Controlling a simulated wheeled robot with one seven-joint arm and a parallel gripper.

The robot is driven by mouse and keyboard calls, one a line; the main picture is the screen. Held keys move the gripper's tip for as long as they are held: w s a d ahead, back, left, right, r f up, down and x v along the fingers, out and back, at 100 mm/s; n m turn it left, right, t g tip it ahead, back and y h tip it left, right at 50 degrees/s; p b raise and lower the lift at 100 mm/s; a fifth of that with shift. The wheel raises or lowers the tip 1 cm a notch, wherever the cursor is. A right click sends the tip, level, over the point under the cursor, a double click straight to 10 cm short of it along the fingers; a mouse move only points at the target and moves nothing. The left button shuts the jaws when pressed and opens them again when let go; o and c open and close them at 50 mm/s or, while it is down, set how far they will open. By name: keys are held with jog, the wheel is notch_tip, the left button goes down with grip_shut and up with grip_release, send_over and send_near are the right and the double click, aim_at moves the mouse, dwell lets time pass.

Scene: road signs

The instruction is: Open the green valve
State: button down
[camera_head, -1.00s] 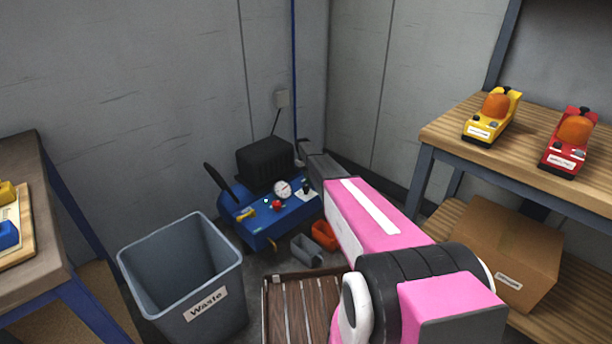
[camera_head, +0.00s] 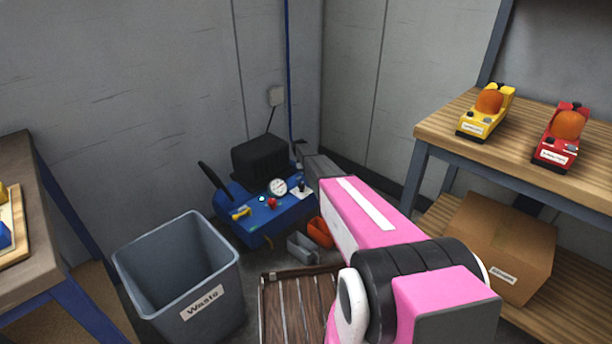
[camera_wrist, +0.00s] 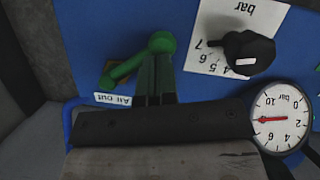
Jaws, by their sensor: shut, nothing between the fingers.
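The green valve (camera_wrist: 160,44) is on a blue panel in the wrist view. Its round green hub is near the top middle, and its lever slants down and left toward the "Air out" label (camera_wrist: 113,99). My gripper (camera_wrist: 155,85) is shut and empty, with its dark fingers just below the hub. I cannot tell whether they touch the valve. In the head view, the blue compressor (camera_head: 262,220) stands on the floor by the corner. My arm reaches to its right side there. The green valve and my fingertips cannot be made out in the head view.
A pressure gauge (camera_wrist: 280,117) and a black knob (camera_wrist: 248,52) are right of the valve. A waste bin (camera_head: 180,275), a wooden pallet (camera_head: 295,305) and small grey and orange bins (camera_head: 319,232) are near the compressor. A wooden shelf (camera_head: 560,165) stands at right.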

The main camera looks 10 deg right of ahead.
jog(key=shift+s+d+n+t, duration=0.2)
jog(key=shift+d+n, duration=0.3)
jog(key=shift+n, duration=0.3)
jog(key=shift+s+d+n+t, duration=0.2)
jog(key=shift+d+n, duration=0.25)
jog(key=shift+n, duration=0.35)
jog(key=shift+d+n+t+h, duration=0.2)
jog(key=shift+d+n, duration=0.3)
jog(key=shift+n, duration=0.4)
jog(key=shift+d+n+t+h, duration=0.1)
jog(key=shift+d+n+t, duration=0.3)
jog(key=shift+n, duration=0.5)
jog(key=shift+d, duration=0.6)
jog(key=shift+r, duration=0.1)
